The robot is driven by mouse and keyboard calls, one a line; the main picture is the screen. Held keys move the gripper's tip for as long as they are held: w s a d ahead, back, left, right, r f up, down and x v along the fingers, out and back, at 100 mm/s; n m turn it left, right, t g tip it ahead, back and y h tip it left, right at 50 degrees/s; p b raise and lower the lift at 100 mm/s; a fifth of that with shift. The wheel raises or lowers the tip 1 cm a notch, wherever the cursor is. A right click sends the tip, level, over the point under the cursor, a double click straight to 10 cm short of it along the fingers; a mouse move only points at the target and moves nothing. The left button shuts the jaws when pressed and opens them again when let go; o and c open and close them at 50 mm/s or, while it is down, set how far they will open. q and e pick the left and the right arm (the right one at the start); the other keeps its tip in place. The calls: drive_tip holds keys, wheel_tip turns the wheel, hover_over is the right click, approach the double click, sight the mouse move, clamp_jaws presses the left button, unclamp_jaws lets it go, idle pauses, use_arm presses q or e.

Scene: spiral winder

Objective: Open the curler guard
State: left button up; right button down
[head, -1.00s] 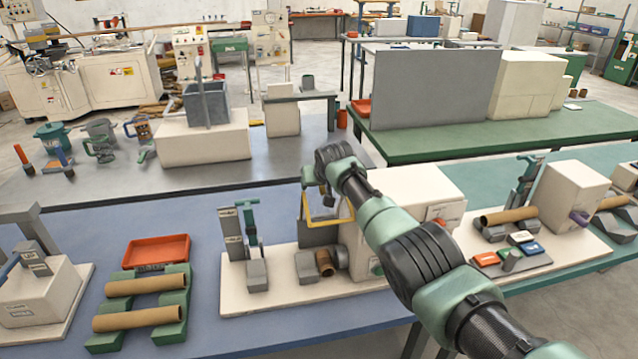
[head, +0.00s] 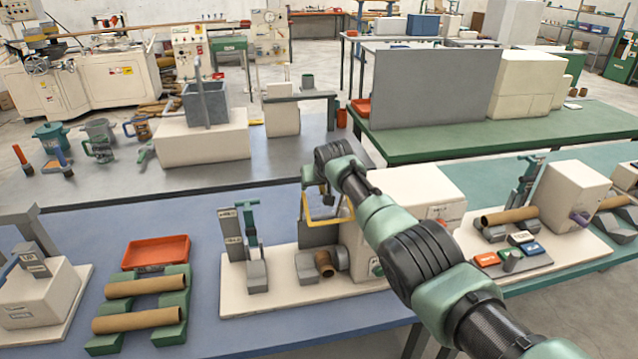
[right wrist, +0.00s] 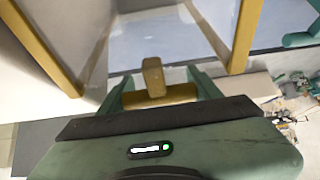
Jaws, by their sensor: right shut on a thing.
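The curler guard is a clear panel in a yellow frame (head: 326,222), standing on the cream machine (head: 400,190) at the middle of the blue table in the head view. In the right wrist view its yellow bars (right wrist: 245,38) run up on both sides, with a yellow handle (right wrist: 153,78) between them. My right gripper (right wrist: 156,88) is shut on this handle, one green finger on each side. In the head view my right gripper (head: 327,198) is at the guard, mostly hidden by my arm. My left gripper is not in view.
A cardboard tube end (head: 324,264) sits in front of the machine beside grey blocks. A green and grey upright stand (head: 240,240) is to the left. An orange tray (head: 156,252) and tubes on green racks lie farther left. A winder station (head: 570,195) stands to the right.

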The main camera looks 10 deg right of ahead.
drive_tip(key=shift+s+f, duration=0.2)
drive_tip(key=shift+f, duration=0.3)
drive_tip(key=c, duration=0.6)
unclamp_jaws()
drive_tip(key=shift+w+r+v, duration=0.1)
drive_tip(key=shift+v, duration=1.6)
drive_tip(key=shift+w+r+v, duration=0.15)
drive_tip(key=shift+v, duration=1.6)
